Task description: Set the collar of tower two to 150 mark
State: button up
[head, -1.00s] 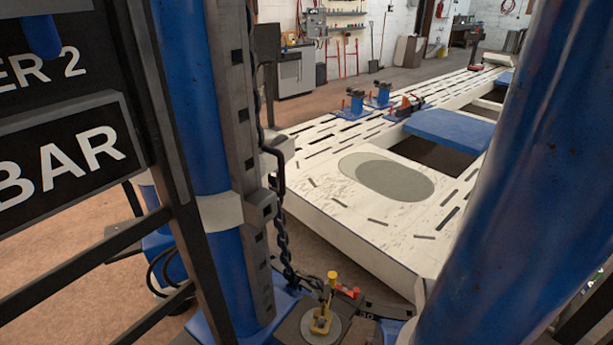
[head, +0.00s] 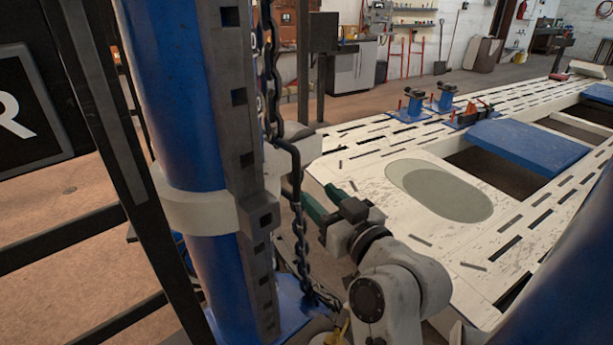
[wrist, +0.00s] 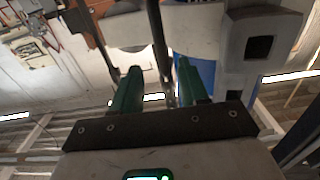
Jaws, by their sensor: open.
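The blue column (head: 195,150) of the tower stands at left in the head view, with a pale collar (head: 205,212) around it. A grey rail with square holes (head: 245,140) runs up its side. A dark bent rod (head: 294,172) hangs beside the column near a chain (head: 301,240). My gripper (head: 318,202), with green fingers, is open just right of the rod. In the wrist view the rod (wrist: 157,40) shows beyond and between the open fingers (wrist: 160,82); whether it lies between the tips is unclear. I cannot read a 150 mark.
A dark slatted frame (head: 100,120) stands left of the column. A white slotted bench (head: 390,170) with a blue panel (head: 530,142) fills the right. Another blue column (head: 570,270) blocks the lower right corner.

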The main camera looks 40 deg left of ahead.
aim_at(299, 177)
jog(key=p+x, duration=0.1)
jog(key=x, duration=0.7)
grip_shut()
dwell(0.3)
